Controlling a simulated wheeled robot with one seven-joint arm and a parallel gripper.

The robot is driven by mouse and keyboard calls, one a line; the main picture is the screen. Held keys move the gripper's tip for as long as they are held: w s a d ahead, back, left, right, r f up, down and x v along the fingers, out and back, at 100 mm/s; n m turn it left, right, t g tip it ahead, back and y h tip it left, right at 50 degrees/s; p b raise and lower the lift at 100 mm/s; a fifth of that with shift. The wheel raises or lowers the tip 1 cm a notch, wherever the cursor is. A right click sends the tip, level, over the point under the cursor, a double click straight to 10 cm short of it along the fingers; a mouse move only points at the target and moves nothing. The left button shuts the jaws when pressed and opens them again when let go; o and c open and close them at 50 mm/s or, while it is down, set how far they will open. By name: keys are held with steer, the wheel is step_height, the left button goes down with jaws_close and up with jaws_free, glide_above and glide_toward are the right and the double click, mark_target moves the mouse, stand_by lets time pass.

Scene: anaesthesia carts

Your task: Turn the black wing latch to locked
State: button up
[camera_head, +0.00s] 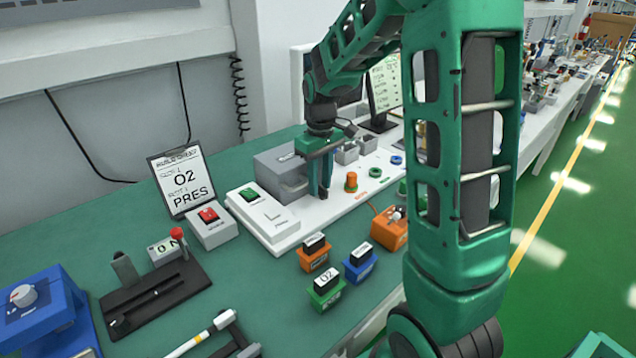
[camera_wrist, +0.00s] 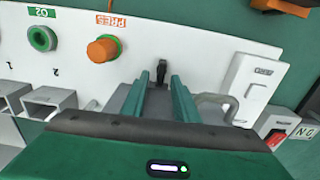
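The black wing latch (camera_wrist: 162,71) shows in the wrist view as a small dark upright piece on the front edge of a grey box (camera_wrist: 125,97). It appears in line with the gap between my fingertips; whether they touch it I cannot tell. My gripper (camera_wrist: 159,80) is open, with both green fingers apart and pointing at the white panel. In the head view my gripper (camera_head: 320,192) points down beside the grey box (camera_head: 275,178), and the latch is hidden behind it.
An orange knob (camera_wrist: 103,48) and a green ring port (camera_wrist: 42,38) stand on the white panel (camera_wrist: 200,45). A bent grey handle (camera_wrist: 215,103) lies close to the right finger. Orange, blue and green blocks (camera_head: 325,290) stand on the green bench nearer me.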

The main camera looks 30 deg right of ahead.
mark_target(320, 186)
step_height(320, 186, up, 11)
steer(key=shift+f, duration=0.15)
stand_by(0.5)
stand_by(0.4)
steer(key=s+d+f+m, duration=0.1)
steer(key=s+m, duration=0.3)
steer(key=s, duration=1.1)
steer(key=s+d+f+m, duration=0.2)
steer(key=s+f+m, duration=0.2)
steer(key=s, duration=1.1)
steer(key=shift+f+m, duration=0.2)
steer(key=shift+m, duration=0.2)
